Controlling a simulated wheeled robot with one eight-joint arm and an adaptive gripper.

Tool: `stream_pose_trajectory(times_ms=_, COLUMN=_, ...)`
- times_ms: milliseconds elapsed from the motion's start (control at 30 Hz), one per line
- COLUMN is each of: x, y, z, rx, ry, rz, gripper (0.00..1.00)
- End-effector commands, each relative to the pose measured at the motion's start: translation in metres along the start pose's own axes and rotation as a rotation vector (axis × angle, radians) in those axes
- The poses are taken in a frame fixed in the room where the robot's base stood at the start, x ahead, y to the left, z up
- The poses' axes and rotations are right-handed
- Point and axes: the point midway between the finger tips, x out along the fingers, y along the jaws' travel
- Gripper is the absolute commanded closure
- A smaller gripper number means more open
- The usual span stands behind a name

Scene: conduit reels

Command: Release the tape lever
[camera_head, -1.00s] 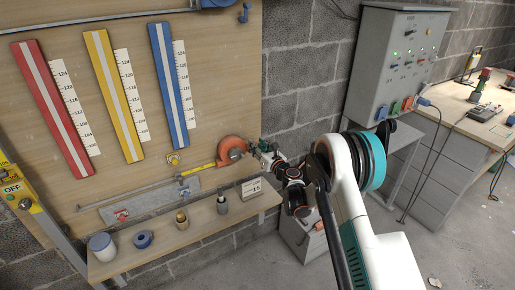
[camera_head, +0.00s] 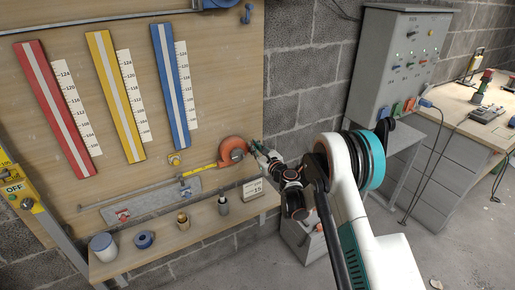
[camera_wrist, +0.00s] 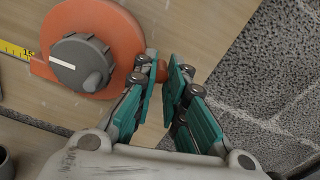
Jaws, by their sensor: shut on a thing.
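The orange tape case (camera_head: 231,151) is mounted on the wooden board, with its yellow tape (camera_head: 203,167) drawn out to the left. In the wrist view, the case (camera_wrist: 113,18) carries a round grey dial (camera_wrist: 80,63) with a white mark. The fingers hide part of the lever. In the head view, my gripper (camera_head: 258,150) is at the right side of the case.
Below is a wooden shelf (camera_head: 165,246) with a white jar (camera_head: 103,246), a blue tape roll (camera_head: 144,240), small bottles and a number card (camera_head: 252,188). Red, yellow and blue strips hang above. A grey control box (camera_head: 398,65) stands at the right.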

Motion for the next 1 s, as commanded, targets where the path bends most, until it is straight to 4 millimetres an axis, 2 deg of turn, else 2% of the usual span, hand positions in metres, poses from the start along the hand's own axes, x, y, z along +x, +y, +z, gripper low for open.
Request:
stream_pose_trajectory(times_ms=133, x=-0.0002, y=0.0026, z=0.0008, rx=-0.058, ry=0.000, rz=0.000, gripper=1.00)
stream_pose_trajectory(times_ms=433, x=-0.0001, y=0.0030, z=0.0007, rx=-0.064, ry=0.000, rz=0.000, gripper=1.00)
stream_pose_trajectory(times_ms=467, x=-0.0001, y=0.0030, z=0.0007, rx=-0.064, ry=0.000, rz=0.000, gripper=0.84)
stream_pose_trajectory(times_ms=500, x=-0.0001, y=0.0031, z=0.0007, rx=-0.064, ry=0.000, rz=0.000, gripper=0.75)
stream_pose_trajectory(times_ms=533, x=-0.0001, y=0.0030, z=0.0007, rx=-0.064, ry=0.000, rz=0.000, gripper=0.68)
stream_pose_trajectory(times_ms=567, x=-0.0001, y=0.0030, z=0.0007, rx=-0.064, ry=0.000, rz=0.000, gripper=0.66)
stream_pose_trajectory(times_ms=867, x=-0.0005, y=0.0027, z=0.0006, rx=-0.063, ry=0.000, rz=0.000, gripper=0.66)
stream_pose_trajectory(times_ms=1000, x=-0.0091, y=0.0024, z=0.0004, rx=-0.063, ry=0.000, rz=-0.001, gripper=0.66)
